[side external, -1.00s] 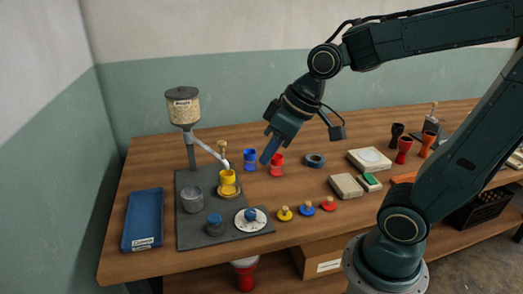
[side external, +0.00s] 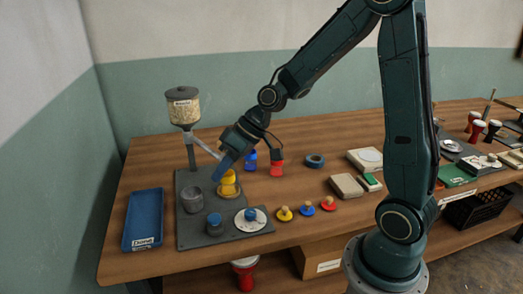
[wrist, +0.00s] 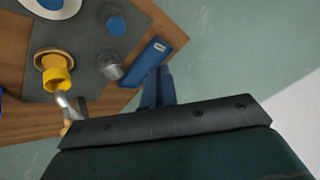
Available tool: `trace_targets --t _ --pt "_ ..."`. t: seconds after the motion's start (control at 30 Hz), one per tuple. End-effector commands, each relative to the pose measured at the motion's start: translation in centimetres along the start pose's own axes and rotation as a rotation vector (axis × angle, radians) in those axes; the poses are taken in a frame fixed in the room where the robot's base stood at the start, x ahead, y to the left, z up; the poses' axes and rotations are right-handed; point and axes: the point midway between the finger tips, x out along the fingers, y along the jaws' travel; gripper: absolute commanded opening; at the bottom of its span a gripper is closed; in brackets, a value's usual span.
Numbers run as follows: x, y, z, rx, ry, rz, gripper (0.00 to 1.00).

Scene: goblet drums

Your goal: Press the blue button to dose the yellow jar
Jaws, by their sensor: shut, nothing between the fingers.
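The yellow jar (side external: 228,188) stands on a round tan base on the grey plate, below the dispenser's spout; it also shows in the wrist view (wrist: 57,78). The blue button (side external: 214,219) tops a short dark cylinder at the front of the plate; from above it is a blue disc (wrist: 116,26). My gripper (side external: 217,178) is shut and empty, its blue fingers pointing down beside the yellow jar in the side view, above and behind the button. In the wrist view the fingers (wrist: 160,72) overlap the blue tray's end. The spout is partly hidden behind my gripper.
A grain hopper (side external: 183,105) stands on a post at the back. The blue tray (side external: 143,218) lies left. Yellow, blue and red knobs (side external: 307,209) line the front right.

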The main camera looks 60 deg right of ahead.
Motion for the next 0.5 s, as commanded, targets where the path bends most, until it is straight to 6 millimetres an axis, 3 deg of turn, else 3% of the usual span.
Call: trace_targets --t 0.2,0.5 --pt "2.4 1.9 -0.6 0.046 0.038 -0.069 0.00" --pt "4.1 3.3 -1.0 0.084 0.078 -0.119 0.00"
